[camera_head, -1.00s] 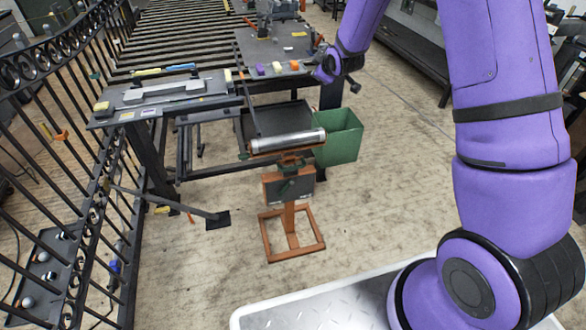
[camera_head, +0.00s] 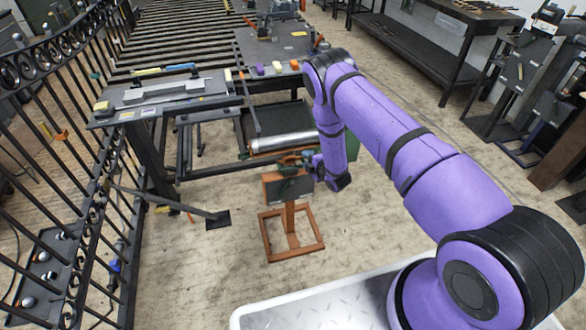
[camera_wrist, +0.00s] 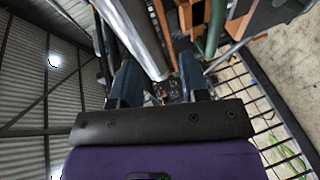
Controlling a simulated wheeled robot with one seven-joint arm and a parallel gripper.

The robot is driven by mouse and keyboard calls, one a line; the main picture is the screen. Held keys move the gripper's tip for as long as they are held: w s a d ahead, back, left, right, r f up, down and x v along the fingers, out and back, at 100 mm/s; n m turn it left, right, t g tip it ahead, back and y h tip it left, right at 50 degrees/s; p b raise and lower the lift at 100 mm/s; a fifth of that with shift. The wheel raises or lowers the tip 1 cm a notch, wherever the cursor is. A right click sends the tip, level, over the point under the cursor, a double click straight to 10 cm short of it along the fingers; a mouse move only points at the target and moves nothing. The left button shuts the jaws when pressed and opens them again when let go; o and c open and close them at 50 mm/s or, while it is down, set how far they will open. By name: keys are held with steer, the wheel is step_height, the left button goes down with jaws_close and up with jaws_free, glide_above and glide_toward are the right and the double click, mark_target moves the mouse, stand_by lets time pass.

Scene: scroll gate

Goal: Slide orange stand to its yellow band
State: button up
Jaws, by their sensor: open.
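The orange stand (camera_head: 290,232) is upright on the floor in front of the roller table. It has a square orange base frame, an orange post and a dark box head with a green part on top. My gripper (camera_head: 306,162) is small and partly hidden in the head view, close to the right of the stand's top. In the wrist view my gripper (camera_wrist: 158,80) shows two dark blue fingers apart, with no object clearly held between them. Orange parts (camera_wrist: 237,18) and a green bar (camera_wrist: 214,28) lie beyond the fingers. I cannot clearly identify a yellow band.
A silver roller (camera_head: 282,142) lies at the table's near edge, just behind the stand. A green bin (camera_head: 353,146) is partly behind my arm. A black railing (camera_head: 75,140) runs along the left. The floor right of the stand is open.

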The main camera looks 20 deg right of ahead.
steer(key=n+y, duration=0.1)
steer(key=n, duration=0.1)
glide_toward(294, 168)
steer(key=x, duration=1)
steer(key=shift+w+a+f, duration=0.15)
steer(key=shift+w, duration=0.2)
jaws_close()
